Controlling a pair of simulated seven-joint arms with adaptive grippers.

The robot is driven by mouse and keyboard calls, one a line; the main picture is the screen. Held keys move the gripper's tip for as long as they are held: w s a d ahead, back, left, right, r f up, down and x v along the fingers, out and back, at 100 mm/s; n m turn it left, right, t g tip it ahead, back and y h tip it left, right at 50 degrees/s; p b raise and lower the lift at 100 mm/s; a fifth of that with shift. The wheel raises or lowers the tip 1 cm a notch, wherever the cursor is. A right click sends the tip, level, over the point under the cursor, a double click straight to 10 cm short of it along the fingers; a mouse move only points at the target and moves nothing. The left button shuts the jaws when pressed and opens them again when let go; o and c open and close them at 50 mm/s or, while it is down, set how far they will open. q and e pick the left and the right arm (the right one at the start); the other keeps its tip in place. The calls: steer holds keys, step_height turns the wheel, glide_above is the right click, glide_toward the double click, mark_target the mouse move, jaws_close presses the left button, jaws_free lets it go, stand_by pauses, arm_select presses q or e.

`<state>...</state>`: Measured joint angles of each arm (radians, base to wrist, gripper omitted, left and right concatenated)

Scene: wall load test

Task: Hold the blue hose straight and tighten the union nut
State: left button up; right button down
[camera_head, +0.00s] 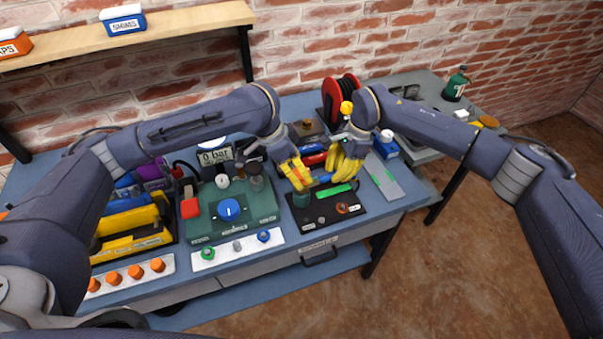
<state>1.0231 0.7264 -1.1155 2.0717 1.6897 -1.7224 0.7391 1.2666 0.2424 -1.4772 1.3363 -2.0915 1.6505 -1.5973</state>
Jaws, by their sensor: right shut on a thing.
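My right gripper (343,172), with yellow fingers, is at the right rear of a black mat, shut on what looks like the blue hose. A short blue piece of the hose (322,180) shows between the two grippers. My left gripper (300,182), also yellow-fingered, is just left of it, close above a dark green cylindrical part (301,198). Whether the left fingers are open or shut is unclear. I cannot make out the union nut; the fingers cover much of this spot.
The black mat (322,213) carries a bright green strip and an orange ring. A green test unit (258,206) with a blue knob stands left of it. A red reel (341,92) stands behind. The bench's front right edge is clear.

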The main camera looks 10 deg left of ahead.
arm_select(q)
steer(key=shift+x, duration=1.6)
arm_select(e)
steer(key=shift+f, duration=0.1)
arm_select(q)
steer(key=c, duration=1.3)
steer(key=shift+o, duration=0.2)
steer(key=shift+m+g, duration=0.3)
steer(key=shift+m, duration=0.4)
steer(key=o, duration=1.3)
steer(key=shift+c, duration=0.2)
steer(key=shift+r, duration=0.1)
